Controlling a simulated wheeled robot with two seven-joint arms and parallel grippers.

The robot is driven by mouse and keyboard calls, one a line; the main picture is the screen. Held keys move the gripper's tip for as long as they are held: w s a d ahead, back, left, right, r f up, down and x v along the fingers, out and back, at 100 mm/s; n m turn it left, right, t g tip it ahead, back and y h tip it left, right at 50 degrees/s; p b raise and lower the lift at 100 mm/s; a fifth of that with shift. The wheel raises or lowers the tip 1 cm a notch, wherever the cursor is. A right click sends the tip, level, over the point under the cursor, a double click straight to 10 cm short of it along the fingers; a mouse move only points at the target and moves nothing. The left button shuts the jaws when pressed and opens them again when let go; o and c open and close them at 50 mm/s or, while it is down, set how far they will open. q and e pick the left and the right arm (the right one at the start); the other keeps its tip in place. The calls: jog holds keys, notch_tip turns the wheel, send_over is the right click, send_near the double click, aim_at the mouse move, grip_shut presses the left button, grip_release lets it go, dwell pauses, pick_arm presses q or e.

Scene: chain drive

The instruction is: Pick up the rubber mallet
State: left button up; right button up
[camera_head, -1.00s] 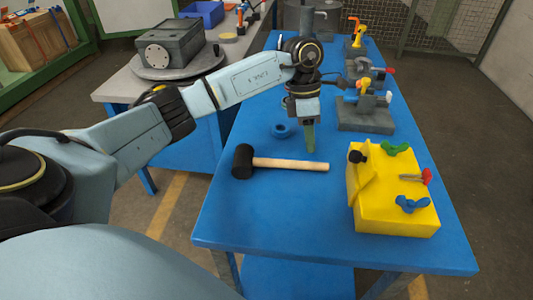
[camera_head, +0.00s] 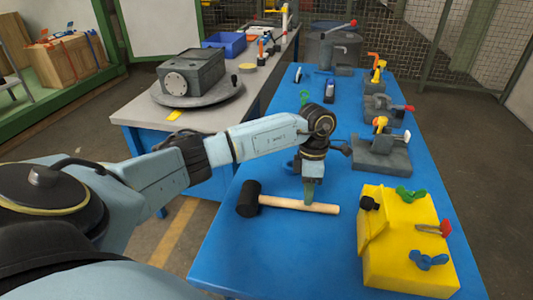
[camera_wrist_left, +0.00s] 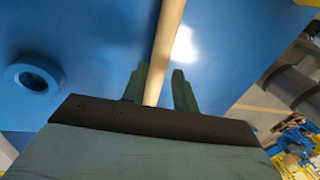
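The rubber mallet lies on the blue table, with its black head (camera_head: 249,199) at the left and its pale wooden handle (camera_head: 285,203) reaching right. My left gripper (camera_head: 310,194) points down at the handle, toward its right part. In the left wrist view the handle (camera_wrist_left: 165,50) runs between the two green fingers of the left gripper (camera_wrist_left: 159,88). The fingers are apart, with a gap visible on the right side of the handle. The mallet head is out of the wrist view. My right gripper is not in view.
A yellow block (camera_head: 400,245) with coloured knobs stands right of the mallet. Grey clamp fixtures (camera_head: 381,153) line the table's right side. A blue ring (camera_wrist_left: 34,76) lies beside the handle. The table front is clear.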

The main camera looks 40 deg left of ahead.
pick_arm(q)
jog(key=f, duration=0.3)
jog(key=shift+s+d+f, duration=0.1)
jog(key=shift+s+f, duration=0.1)
jog(key=shift+s, duration=0.05)
jog(key=shift+c, duration=0.2)
grip_shut()
jog(key=shift+r, duration=0.1)
